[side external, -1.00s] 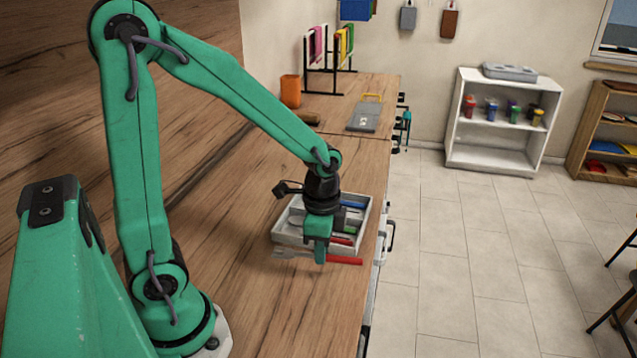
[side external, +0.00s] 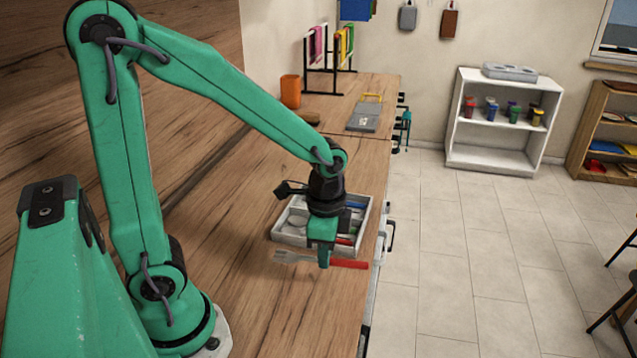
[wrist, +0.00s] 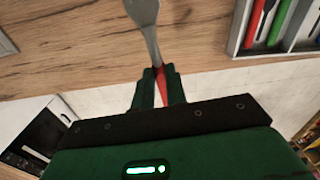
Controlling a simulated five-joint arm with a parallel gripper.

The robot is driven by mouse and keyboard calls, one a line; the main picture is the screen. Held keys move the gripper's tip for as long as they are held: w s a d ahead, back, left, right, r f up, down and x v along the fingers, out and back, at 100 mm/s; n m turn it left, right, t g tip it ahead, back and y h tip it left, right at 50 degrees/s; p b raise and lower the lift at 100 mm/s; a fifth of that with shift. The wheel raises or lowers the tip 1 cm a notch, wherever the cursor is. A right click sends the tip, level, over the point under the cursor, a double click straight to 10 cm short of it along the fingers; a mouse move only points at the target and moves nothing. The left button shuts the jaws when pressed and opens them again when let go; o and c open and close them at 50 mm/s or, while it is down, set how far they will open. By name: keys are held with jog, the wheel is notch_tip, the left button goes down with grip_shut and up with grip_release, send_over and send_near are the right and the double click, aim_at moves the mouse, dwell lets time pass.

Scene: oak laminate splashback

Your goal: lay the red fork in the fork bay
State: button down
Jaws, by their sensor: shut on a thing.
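The red fork has a grey metal head (side external: 292,257) and a red handle (side external: 350,264). My gripper (side external: 323,262) is shut on it near where the handle meets the metal. In the wrist view the grey neck (wrist: 152,40) points up, away from the jaws, and the red handle (wrist: 174,88) runs back between the fingers (wrist: 158,85). The fork is crosswise just on the near side of the grey cutlery tray (side external: 285,239), outside it. Its height above the counter is hard to tell. Part of the tray is hidden behind my gripper; I cannot tell which compartment is the fork bay.
The tray, also in the wrist view (wrist: 238,28), holds red, green and blue handled pieces. The wooden counter (side external: 240,230) is clear to the left. Its edge drops to the floor on the right. An orange cup (side external: 290,91) and a grey board (side external: 364,116) stand farther back.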

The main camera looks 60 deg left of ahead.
jog(key=shift+w, duration=0.1)
jog(key=w+a, duration=0.8)
jog(key=a, duration=0.4)
jog(key=w+a+r+m, duration=0.1)
jog(key=w+a, duration=0.8)
jog(key=a, duration=0.3)
jog(key=shift+r, duration=0.3)
jog(key=shift+f, duration=0.15)
jog(key=shift+f, duration=5.25)
jog(key=shift+f, duration=0.6)
jog(key=c, duration=1.3)
grip_release()
jog(key=shift+c, duration=0.2)
